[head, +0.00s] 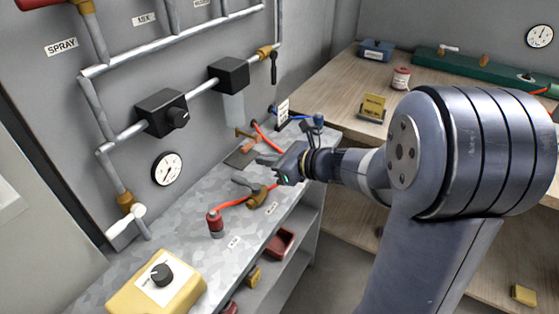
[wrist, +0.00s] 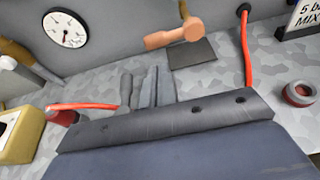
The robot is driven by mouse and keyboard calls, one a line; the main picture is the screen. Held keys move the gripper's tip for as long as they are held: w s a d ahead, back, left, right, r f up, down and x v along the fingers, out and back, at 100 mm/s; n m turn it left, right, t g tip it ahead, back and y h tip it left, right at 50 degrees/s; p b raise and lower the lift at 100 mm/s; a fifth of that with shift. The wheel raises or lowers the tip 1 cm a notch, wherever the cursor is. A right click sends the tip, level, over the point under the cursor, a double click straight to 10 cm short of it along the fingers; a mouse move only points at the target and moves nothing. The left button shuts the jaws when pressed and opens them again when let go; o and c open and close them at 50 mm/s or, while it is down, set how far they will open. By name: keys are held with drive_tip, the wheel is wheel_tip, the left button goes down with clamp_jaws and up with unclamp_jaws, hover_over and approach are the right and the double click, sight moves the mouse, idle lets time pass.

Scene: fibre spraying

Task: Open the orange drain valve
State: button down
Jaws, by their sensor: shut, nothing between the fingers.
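An orange-brown valve (head: 246,134) sticks out from the wall just above the bench. In the wrist view its handle (wrist: 165,39) lies roughly crosswise, above a dark flat plate (wrist: 191,54). That plate (head: 242,155) also shows in the head view. My gripper (head: 264,160) reaches in over the bench from the right. Its fingers (wrist: 154,80) are together and empty, pointing toward the wall, apart from the orange valve and to its left in the wrist view. The gripper body hides part of the bench.
A brass valve with a grey lever (head: 246,185) lies close by on a red hose; its lever (wrist: 126,90) stands beside my fingers. A red hose (wrist: 246,50) and a sign (wrist: 305,18) are to the right. A gauge (head: 167,169) is on the wall; a yellow box (head: 150,291) stands front left.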

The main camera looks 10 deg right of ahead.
sight(251, 144)
drive_tip(key=shift+x, duration=1.9)
